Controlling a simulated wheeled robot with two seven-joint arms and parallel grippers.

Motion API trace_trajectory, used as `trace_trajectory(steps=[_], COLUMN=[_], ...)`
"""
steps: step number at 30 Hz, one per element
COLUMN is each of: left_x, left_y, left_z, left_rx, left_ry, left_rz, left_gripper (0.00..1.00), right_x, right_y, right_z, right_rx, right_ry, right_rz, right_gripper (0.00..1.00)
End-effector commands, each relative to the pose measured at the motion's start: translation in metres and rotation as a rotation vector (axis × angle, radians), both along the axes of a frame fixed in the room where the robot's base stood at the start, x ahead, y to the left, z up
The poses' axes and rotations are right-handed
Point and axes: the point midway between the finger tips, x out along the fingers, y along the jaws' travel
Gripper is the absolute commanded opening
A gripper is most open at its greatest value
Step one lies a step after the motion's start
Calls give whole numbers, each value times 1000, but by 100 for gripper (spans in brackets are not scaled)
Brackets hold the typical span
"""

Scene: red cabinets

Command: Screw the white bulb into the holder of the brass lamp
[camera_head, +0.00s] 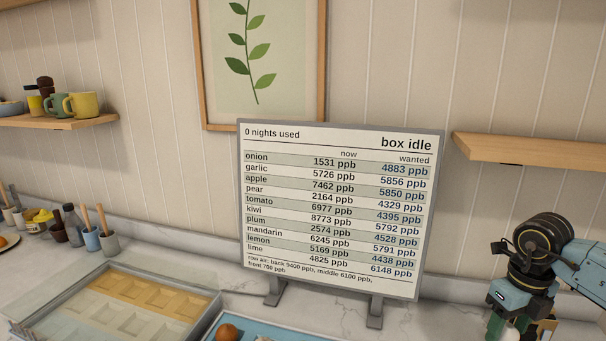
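Neither the white bulb nor the brass lamp with its holder shows in the head view. My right arm comes in from the right edge and bends down at a black and teal wrist. My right gripper (509,328) is at the bottom right, mostly cut off by the lower edge, so I cannot see its fingertips or whether it holds anything. My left gripper and arm are out of view.
A sign board (335,207) reading "box idle" stands on the marble counter. A compartment tray (204,325) lies left, and a blue tray (292,333) with a brownish-orange round thing (227,332) lies front middle. Shelves (535,150) jut out at both sides. Cups with utensils stand far left.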

Motion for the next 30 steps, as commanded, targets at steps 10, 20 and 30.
trace_trajectory(steps=[10,20,30], left_x=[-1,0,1], left_y=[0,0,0], left_z=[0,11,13], left_rx=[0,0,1], left_ry=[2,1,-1], left_rz=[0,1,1], left_gripper=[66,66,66], right_x=[0,0,0], right_y=[0,0,0], right_z=[0,1,-1], right_rx=[0,0,0], right_ry=[0,2,1], right_rz=[-1,-313,-443], right_gripper=[21,18,18])
